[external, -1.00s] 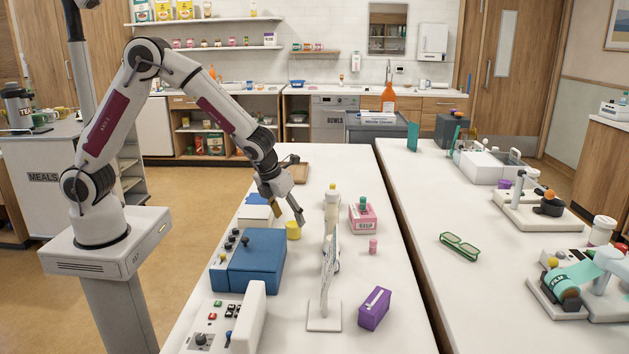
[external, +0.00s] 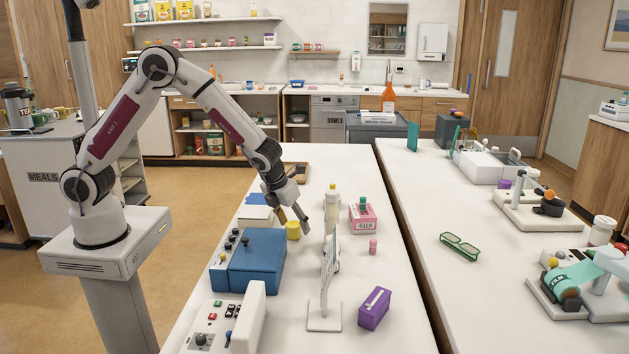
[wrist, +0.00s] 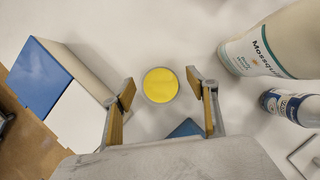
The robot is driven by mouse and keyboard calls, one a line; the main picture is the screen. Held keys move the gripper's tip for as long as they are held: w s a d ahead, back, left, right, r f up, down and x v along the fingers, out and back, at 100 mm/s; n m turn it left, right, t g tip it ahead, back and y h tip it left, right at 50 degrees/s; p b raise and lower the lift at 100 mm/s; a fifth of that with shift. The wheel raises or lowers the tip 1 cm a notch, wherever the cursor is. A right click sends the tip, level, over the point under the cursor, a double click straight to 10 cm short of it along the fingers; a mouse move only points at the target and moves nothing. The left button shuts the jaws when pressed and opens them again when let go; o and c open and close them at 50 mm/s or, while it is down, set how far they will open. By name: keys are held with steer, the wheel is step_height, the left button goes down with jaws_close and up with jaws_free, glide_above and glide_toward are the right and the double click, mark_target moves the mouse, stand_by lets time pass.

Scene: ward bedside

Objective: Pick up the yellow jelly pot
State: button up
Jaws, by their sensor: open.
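The yellow jelly pot (external: 293,230) stands upright on the white table, just behind the blue box. In the wrist view its round yellow top (wrist: 160,85) shows between the fingertips and slightly beyond them. My gripper (external: 294,221) is open, with one finger to either side of the pot in the picture. It also shows in the wrist view (wrist: 160,86), empty, with clear space between each finger and the pot. I cannot tell how far the fingertips are above the table.
A "Mossquit" bottle (wrist: 270,45) and a smaller white-and-blue bottle (wrist: 290,105) stand right of the gripper. A blue-and-white box (wrist: 45,80) is to the left. The blue box (external: 257,262) and a pink box (external: 362,217) are nearby.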

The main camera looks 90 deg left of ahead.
mark_target(293, 221)
steer(key=c, duration=1.2)
steer(key=shift+r, duration=0.15)
steer(key=shift+r, duration=4.85)
